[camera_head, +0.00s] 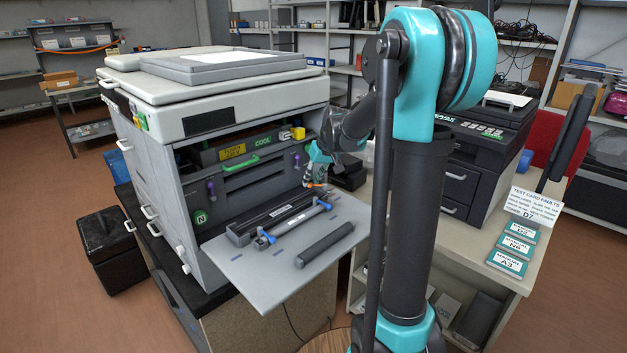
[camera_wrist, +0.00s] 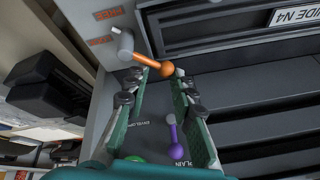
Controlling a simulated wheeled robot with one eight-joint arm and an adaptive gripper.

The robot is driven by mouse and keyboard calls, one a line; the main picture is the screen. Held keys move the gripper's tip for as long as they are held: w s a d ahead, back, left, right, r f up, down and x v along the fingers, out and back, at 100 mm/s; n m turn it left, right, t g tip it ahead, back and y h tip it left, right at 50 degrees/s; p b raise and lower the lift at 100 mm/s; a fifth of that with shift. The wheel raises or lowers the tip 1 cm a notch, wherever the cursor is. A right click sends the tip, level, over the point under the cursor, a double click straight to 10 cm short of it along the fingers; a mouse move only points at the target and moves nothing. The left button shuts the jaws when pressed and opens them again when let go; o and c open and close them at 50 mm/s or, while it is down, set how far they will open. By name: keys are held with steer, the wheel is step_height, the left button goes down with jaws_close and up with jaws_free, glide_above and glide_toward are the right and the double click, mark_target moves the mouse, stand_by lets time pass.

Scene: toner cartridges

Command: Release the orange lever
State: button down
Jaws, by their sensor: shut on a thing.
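The orange lever (camera_wrist: 152,62) shows in the wrist view, with an orange ball at its end and a pale pivot on the panel. My gripper (camera_wrist: 164,73) has its two fingertips on either side of the ball and is shut on it. In the head view my gripper (camera_head: 316,168) is at the right side of the printer's (camera_head: 160,165) open front.
A purple lever (camera_wrist: 174,134) and a green knob (camera_wrist: 134,158) lie between and below my fingers in the wrist view. The lowered front door (camera_head: 265,285) holds a dark roller (camera_head: 325,244) and a blue-ended unit (camera_head: 292,222). A second, black printer (camera_head: 470,165) stands to the right.

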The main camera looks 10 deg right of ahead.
steer(key=shift+d+f, duration=0.1)
steer(key=shift+d, duration=0.35)
steer(key=c, duration=1.2)
jaws_free()
steer(key=shift+d, duration=0.1)
steer(key=shift+o, duration=0.2)
steer(key=shift+s+r, duration=0.1)
steer(key=shift+r, duration=0.25)
steer(key=v, duration=1.1)
steer(key=shift+r, duration=0.15)
steer(key=shift+c, duration=0.6)
